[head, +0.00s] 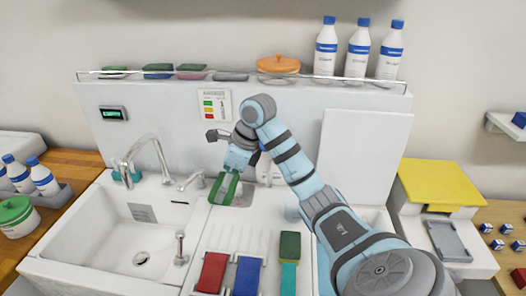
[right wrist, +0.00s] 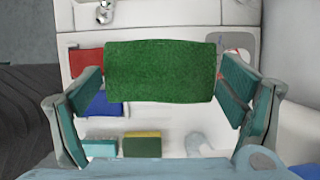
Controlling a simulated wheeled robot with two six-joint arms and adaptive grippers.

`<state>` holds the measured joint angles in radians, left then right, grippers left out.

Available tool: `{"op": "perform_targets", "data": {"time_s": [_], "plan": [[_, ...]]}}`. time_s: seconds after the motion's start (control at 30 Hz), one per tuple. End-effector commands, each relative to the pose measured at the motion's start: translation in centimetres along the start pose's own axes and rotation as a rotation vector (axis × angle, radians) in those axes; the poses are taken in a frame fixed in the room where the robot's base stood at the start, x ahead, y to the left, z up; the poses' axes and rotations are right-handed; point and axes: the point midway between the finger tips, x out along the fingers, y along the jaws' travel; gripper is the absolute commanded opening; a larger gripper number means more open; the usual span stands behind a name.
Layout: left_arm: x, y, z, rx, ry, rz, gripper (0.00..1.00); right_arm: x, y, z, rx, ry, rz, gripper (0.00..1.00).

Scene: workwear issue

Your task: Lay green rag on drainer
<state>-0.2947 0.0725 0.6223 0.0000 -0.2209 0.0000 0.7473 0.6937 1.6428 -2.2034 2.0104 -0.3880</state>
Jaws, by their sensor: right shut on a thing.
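The green rag (head: 229,189) is held in my right gripper (head: 224,188), above the back of the sink unit's middle deck. In the right wrist view the green rag (right wrist: 160,71) spans between the two fingers (right wrist: 160,95), which grip it at its sides. The drainer (head: 229,238) is the white ribbed surface right of the sink bowl. A red rag (head: 212,272) and a blue rag (head: 247,276) lie side by side on its front part. The rag is above and behind them. My left gripper is not in view.
A green-and-yellow sponge (head: 290,246) and a teal piece (head: 288,279) lie right of the blue rag. Taps (head: 190,181) and a sink bowl (head: 130,235) are on the left. A glass shelf (head: 230,79) with bottles (head: 358,48) runs above. The drainer's ribbed rear part is clear.

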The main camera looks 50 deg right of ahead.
Motion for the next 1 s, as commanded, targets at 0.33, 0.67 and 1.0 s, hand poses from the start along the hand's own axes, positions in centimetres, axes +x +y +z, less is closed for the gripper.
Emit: {"op": "perform_targets", "data": {"time_s": [0.33,0.67,1.0], "plan": [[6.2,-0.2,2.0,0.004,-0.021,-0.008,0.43,5.1,-3.0,-2.2,-0.031,0.002,0.016,0.62],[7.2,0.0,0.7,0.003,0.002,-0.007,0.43,12.2,-2.9,-5.0,-0.031,0.004,0.018,0.62],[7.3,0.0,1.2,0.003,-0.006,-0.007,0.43,16.2,-2.8,-6.6,-0.033,0.002,0.016,0.62]]}}
